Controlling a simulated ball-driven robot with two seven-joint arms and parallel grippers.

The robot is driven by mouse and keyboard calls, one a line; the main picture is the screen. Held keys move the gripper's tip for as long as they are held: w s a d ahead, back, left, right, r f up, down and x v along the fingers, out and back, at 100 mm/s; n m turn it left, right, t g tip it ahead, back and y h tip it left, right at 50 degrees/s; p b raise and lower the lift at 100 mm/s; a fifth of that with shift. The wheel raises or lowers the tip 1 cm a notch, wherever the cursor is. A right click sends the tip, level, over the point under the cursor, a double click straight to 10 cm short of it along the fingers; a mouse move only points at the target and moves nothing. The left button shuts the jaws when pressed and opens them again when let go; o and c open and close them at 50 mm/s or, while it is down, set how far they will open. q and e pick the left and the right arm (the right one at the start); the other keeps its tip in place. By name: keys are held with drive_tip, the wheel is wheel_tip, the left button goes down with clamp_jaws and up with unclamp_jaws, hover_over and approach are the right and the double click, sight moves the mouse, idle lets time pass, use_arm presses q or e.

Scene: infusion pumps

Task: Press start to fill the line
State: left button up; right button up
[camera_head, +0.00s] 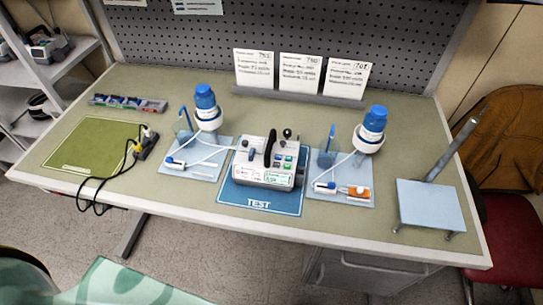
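The infusion pump (255,176) is a white box with a black carrying handle (270,148). It stands on the blue mat (258,207) marked TEST, at the middle of the table. Small coloured buttons, some of them green (289,158), sit on its right side. Below them is a lit greenish display (279,181); its text is too small to read. Which button is start I cannot tell. A thin clear line runs from the pump's left side toward the left bottle stand. Neither of my grippers is in view.
Blue-capped bottles (207,104) (374,123) stand on pale mats (208,171) (315,198) either side of the pump. Three cards (300,72) stand behind. A tilted plate (430,205) stands right.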

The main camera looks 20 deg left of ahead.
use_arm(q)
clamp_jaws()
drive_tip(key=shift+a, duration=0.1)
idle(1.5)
